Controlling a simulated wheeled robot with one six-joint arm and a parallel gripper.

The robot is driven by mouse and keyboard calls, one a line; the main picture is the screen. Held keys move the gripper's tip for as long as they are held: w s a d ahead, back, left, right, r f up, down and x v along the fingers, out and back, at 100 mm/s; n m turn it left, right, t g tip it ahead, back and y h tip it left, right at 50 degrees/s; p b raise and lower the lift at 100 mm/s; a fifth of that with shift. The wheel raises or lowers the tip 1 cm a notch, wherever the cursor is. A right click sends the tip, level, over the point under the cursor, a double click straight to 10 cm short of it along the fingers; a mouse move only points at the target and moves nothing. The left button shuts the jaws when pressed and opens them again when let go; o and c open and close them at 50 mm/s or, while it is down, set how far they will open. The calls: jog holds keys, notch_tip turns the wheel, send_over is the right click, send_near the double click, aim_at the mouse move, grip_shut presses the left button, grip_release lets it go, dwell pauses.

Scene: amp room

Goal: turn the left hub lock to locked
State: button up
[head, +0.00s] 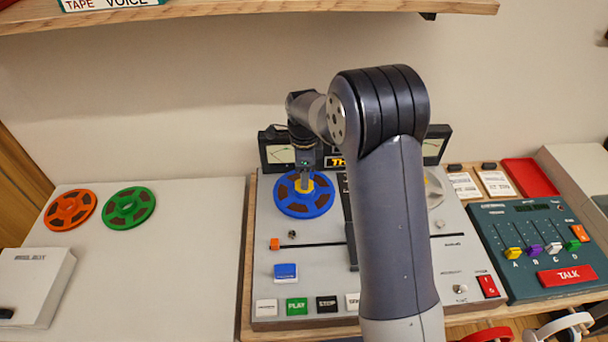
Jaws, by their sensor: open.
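A tape deck (265,222) stands in the middle of the bench. A blue reel (290,208) lies on its left side. The yellow left hub lock (311,186) shows in part at the centre of the reel. My gripper (304,183) points down right over the hub and is open. Its fingers hide part of the hub lock, so I cannot tell whether they touch it or which way it is turned. My arm covers the middle of the deck and most of the right hub, where a pale reel (434,192) shows in part.
An orange reel (70,222) and a green reel (129,207) lie on the grey surface to the left. The deck's front has several buttons, including a green PLAY button (297,305). A mixer panel (497,225) and red tray (530,178) are at right. A shelf (230,8) overhangs above.

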notch_tip(320, 180, up, 10)
jog(key=shift+f+b, duration=0.2)
jog(key=shift+b, duration=0.1)
jog(key=shift+f, duration=0.15)
notch_tip(320, 180, down, 10)
jog(key=shift+f+p, duration=0.15)
jog(key=shift+p, duration=0.3)
jog(key=shift+f+n, duration=0.15)
jog(key=shift+n, duration=0.15)
